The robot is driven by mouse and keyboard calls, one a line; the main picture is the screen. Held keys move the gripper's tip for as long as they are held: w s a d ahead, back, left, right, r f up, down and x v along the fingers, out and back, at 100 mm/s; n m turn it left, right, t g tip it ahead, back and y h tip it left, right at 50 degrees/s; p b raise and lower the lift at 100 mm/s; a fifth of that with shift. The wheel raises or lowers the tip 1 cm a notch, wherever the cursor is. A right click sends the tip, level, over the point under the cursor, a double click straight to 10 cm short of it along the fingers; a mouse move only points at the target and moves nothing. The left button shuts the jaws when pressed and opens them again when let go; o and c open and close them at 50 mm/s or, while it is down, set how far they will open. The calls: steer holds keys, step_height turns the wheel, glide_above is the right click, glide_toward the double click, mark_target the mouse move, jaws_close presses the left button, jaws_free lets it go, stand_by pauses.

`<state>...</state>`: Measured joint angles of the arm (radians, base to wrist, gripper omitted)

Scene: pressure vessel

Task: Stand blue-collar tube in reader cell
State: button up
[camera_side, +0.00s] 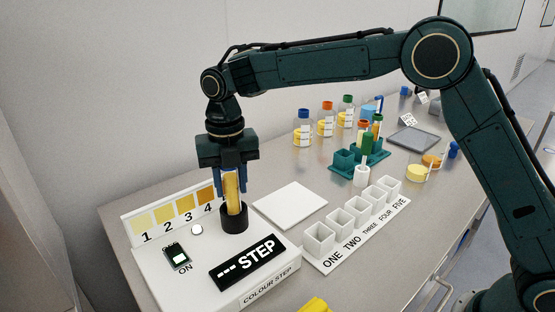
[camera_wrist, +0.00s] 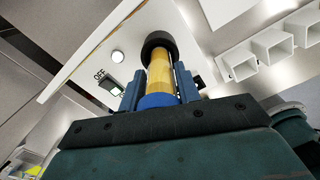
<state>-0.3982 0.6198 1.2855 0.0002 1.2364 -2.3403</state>
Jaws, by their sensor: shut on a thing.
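The blue-collar tube (camera_wrist: 160,72) holds yellow liquid, and its blue collar (camera_wrist: 158,101) is nearest the wrist camera. In the side view the tube (camera_side: 231,187) is upright, with its lower end in or right at the mouth of the black round reader cell (camera_side: 235,219). The reader cell also shows in the wrist view (camera_wrist: 158,43). My gripper (camera_side: 230,182) points down above the cell, its blue fingers closed on either side of the tube. It shows in the wrist view (camera_wrist: 158,88) too. How deep the tube sits in the cell is hidden.
The white colour-step reader (camera_side: 150,262) has a switch (camera_side: 177,257), a STEP display (camera_side: 247,262) and numbered swatches. A white square pad (camera_side: 290,204) and a row of white cups (camera_side: 340,221) stand to the right. A green rack (camera_side: 358,161) and bottles (camera_side: 326,124) stand behind.

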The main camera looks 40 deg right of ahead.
mark_target(232, 195)
steer(key=shift+f, duration=1.5)
steer(key=shift+f, duration=0.1)
steer(key=o, duration=1)
steer(key=shift+c, duration=0.2)
step_height(232, 195, up, 12)
steer(key=shift+r, duration=0.1)
steer(key=shift+r, duration=0.1)
